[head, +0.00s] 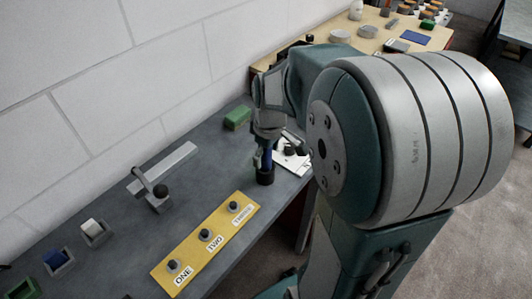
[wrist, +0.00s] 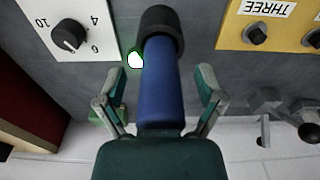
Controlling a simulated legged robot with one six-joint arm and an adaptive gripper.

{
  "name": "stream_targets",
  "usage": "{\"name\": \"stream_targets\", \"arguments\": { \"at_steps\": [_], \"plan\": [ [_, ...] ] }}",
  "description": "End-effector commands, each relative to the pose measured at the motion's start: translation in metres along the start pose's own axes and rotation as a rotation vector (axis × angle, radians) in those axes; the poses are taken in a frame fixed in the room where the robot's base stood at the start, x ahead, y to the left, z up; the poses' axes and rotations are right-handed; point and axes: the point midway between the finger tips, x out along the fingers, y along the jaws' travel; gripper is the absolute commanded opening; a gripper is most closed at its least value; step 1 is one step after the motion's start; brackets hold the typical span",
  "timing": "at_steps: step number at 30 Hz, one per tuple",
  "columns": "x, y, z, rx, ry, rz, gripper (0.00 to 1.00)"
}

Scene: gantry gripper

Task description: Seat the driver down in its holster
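The blue driver (head: 266,160) stands roughly upright, its lower end at the black round holster (head: 265,178) on the grey bench. In the wrist view the blue driver (wrist: 162,85) runs from my palm to the black holster (wrist: 158,18); how deep it sits cannot be told. My gripper (head: 264,142) is above the holster around the driver. In the wrist view my gripper (wrist: 157,80) has one finger on each side of the driver, with visible gaps between, so it looks open. The driver's upper end is hidden by my gripper.
A white dial plate (head: 292,158) lies right of the holster; a yellow panel with several knobs (head: 207,238) lies in front. A green block (head: 237,117) and a grey lever fixture (head: 160,180) stand on the bench. The white wall is close behind.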

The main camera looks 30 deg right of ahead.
Motion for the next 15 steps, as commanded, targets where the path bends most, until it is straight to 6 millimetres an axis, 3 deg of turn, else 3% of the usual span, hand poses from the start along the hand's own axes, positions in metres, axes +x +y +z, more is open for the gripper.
{"name": "stream_targets", "arguments": {
  "at_steps": [8,15],
  "plan": [
    [-0.003,0.000,0.000,0.000,0.000,0.000,0.88],
    [-0.040,0.001,-0.001,0.000,0.003,0.003,0.88]
  ]
}}
